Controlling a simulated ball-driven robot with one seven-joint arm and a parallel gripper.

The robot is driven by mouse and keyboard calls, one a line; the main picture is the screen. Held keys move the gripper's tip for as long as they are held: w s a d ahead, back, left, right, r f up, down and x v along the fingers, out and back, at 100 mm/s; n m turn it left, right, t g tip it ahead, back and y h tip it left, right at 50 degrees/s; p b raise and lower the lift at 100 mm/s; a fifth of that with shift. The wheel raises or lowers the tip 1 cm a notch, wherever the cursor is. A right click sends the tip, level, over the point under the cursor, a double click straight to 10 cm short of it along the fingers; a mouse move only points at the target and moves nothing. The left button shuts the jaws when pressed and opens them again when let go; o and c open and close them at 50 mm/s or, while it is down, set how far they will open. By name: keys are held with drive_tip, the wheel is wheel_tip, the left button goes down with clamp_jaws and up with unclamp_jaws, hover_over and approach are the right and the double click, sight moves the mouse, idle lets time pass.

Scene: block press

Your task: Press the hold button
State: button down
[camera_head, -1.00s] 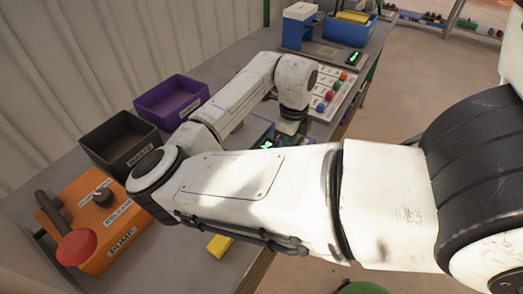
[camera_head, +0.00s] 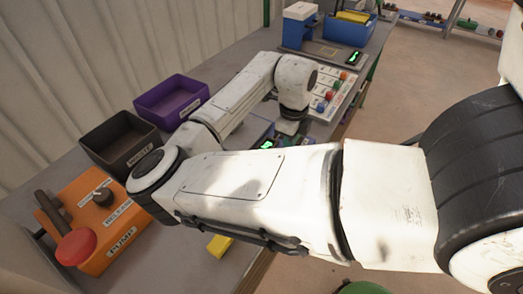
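A pale button panel (camera_head: 352,87) lies on the bench beyond my wrist. My gripper (camera_head: 288,127) points down just left of and nearer than the panel, beside a device with a lit green display (camera_head: 267,144). Its fingertips are mostly hidden by my forearm, and I cannot tell whether they are open.
A blue press with a white top (camera_head: 299,28) stands at the back, beside a blue bin (camera_head: 349,32). Purple (camera_head: 172,101) and black (camera_head: 121,145) bins line the wall side. An orange pump box (camera_head: 96,222) with a red knob and a yellow block (camera_head: 219,246) sit nearer.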

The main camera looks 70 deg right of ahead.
drive_tip(key=shift+f+b, duration=0.65)
drive_tip(key=shift+f, duration=0.4)
idle(0.4)
wheel_tip(320, 180, up, 6)
drive_tip(key=p, duration=0.4)
drive_tip(key=shift+p, duration=0.35)
drive_tip(key=shift+f, duration=0.15)
idle(0.4)
